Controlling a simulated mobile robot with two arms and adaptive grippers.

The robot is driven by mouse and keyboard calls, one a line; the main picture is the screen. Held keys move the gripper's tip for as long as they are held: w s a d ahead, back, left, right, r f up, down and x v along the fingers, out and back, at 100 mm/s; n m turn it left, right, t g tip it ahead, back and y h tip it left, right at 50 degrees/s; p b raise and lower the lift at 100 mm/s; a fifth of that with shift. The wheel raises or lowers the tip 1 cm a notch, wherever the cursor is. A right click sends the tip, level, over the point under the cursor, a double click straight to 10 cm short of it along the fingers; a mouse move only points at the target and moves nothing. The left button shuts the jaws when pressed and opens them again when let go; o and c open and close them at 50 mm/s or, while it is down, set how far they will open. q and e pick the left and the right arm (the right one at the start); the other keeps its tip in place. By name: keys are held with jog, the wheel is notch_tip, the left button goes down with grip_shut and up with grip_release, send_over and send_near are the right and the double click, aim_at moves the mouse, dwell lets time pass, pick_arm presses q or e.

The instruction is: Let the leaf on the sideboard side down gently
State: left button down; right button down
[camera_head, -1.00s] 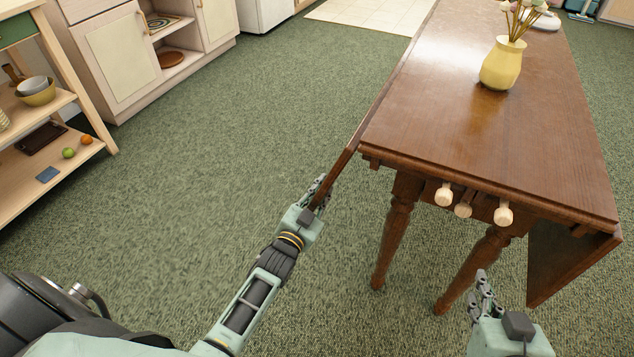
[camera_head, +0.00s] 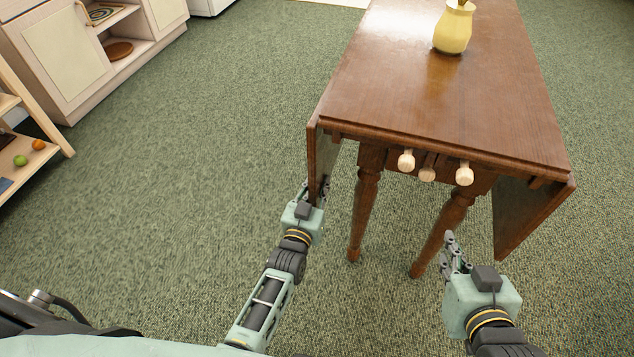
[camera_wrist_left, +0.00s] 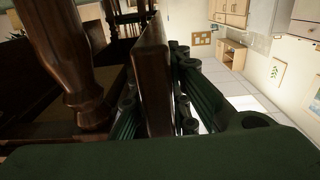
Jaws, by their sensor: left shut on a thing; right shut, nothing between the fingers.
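The drop-leaf table (camera_head: 430,90) is dark brown wood. Its leaf on the sideboard side (camera_head: 322,155) hangs down steeply, close to upright, along the table's left edge. My left gripper (camera_head: 316,194) is shut on the lower near corner of this leaf. In the left wrist view the leaf (camera_wrist_left: 152,70) stands edge-on between my fingers (camera_wrist_left: 157,108). The other leaf (camera_head: 522,212) hangs down on the right. My right gripper (camera_head: 455,257) is shut and empty, in front of the table's near end and apart from it.
A yellow vase (camera_head: 453,30) stands on the tabletop. Pale knobs (camera_head: 406,160) stick out of the table's near end, above turned legs (camera_head: 362,215). The sideboard (camera_head: 75,45) and a wooden shelf (camera_head: 45,130) are at the left. Green carpet (camera_head: 200,150) between is clear.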

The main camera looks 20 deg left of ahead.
aim_at(314, 202)
pick_arm(q)
jog(key=shift+d, duration=0.3)
jog(key=c, duration=1.7)
grip_release()
jog(key=shift+o, duration=0.2)
jog(key=shift+s, duration=0.2)
jog(key=s, duration=1.1)
jog(key=shift+s+a, duration=0.25)
jog(key=shift+s, duration=0.1)
